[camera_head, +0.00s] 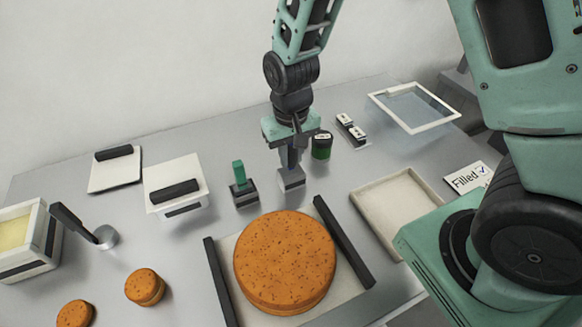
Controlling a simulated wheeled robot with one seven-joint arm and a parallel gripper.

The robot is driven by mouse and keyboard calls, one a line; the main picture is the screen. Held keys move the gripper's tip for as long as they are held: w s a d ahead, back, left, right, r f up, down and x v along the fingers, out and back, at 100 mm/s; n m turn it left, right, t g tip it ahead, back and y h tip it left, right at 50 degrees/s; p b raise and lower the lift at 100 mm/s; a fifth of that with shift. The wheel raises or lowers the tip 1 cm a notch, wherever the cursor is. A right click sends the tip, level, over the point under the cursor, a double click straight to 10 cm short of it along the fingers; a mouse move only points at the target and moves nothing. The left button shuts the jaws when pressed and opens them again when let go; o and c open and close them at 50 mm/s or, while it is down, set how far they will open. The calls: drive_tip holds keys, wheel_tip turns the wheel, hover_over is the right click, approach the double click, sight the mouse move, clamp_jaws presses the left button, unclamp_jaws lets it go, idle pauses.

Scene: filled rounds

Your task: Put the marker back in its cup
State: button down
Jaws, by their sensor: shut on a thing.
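My gripper (292,137) hangs fingers down near the middle of the table. It is shut on a slim dark stick, which looks like the marker (299,127); the jaws and mount partly hide it, and its tip is hard to make out. A dark green round cup (321,151) stands just right of my gripper. Its top shows white and black, and its inside cannot be made out. The marker appears left of the cup and apart from it.
A grey block with a blue upright piece (291,180) stands below my gripper, and a block with a green handle (243,194) stands left. A large brown round (283,262) lies in front. An empty tray (365,203) and a ticked "Filled" card (466,181) are right.

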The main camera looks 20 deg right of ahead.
sight(291, 169)
drive_tip(key=shift+f+p, duration=0.6)
drive_tip(key=shift+f, duration=1.75)
drive_tip(key=shift+f, duration=0.25)
drive_tip(key=c, duration=1.3)
unclamp_jaws()
drive_tip(key=shift+o, duration=0.2)
drive_tip(key=r+b, duration=0.1)
drive_tip(key=r, duration=0.4)
drive_tip(key=r+b, duration=0.1)
drive_tip(key=r, duration=0.5)
drive_tip(key=r+b, duration=0.1)
drive_tip(key=r, duration=0.5)
drive_tip(key=shift+s+r+b, duration=0.1)
drive_tip(key=shift+s+b, duration=0.15)
drive_tip(key=shift+b, duration=0.15)
drive_tip(key=s+a+n, duration=0.3)
drive_tip(key=s+n, duration=0.1)
drive_tip(key=s, duration=0.5)
drive_tip(key=s+a+n, duration=0.3)
drive_tip(key=s, duration=0.7)
drive_tip(key=shift+s+a+n+y, duration=0.2)
drive_tip(key=shift+n+y, duration=0.1)
drive_tip(key=shift+n, duration=0.1)
